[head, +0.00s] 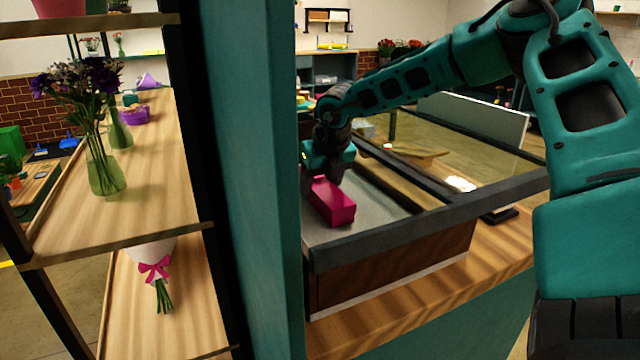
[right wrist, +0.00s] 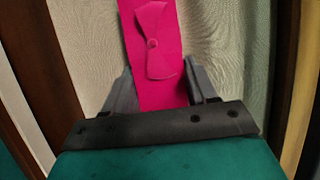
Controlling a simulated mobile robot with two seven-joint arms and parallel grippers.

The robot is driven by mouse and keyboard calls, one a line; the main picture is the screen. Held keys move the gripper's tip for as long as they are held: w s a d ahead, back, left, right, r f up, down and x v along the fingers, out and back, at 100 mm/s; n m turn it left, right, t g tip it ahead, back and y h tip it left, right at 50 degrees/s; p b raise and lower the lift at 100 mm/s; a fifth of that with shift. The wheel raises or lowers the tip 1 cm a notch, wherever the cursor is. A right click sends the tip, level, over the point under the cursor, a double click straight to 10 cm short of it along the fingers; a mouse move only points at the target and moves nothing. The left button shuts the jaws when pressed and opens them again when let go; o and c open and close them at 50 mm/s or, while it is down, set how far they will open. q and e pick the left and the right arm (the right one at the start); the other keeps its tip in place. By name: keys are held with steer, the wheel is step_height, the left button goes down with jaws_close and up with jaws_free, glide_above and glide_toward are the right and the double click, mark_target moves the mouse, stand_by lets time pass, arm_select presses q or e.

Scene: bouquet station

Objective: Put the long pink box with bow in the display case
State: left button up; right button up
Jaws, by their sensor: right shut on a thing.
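The long pink box with bow (head: 333,203) is inside the display case (head: 390,235), over its pale cloth floor at the left side. In the right wrist view the box (right wrist: 150,85) shows its bow on top. My right gripper (head: 328,176) reaches down into the case and is shut on the box; in the right wrist view its two fingers (right wrist: 160,95) are on either side of it. I cannot tell if the box touches the case floor. My left gripper is not in view.
The case has dark frame bars and a glass section (head: 460,150) at right. A teal post (head: 255,180) stands close at left. Beyond it is a wooden shelf (head: 170,200) with a flower vase (head: 105,170) and a wrapped bouquet (head: 155,265).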

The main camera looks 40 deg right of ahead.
steer(key=shift+f, duration=0.1)
steer(key=o, duration=1.1)
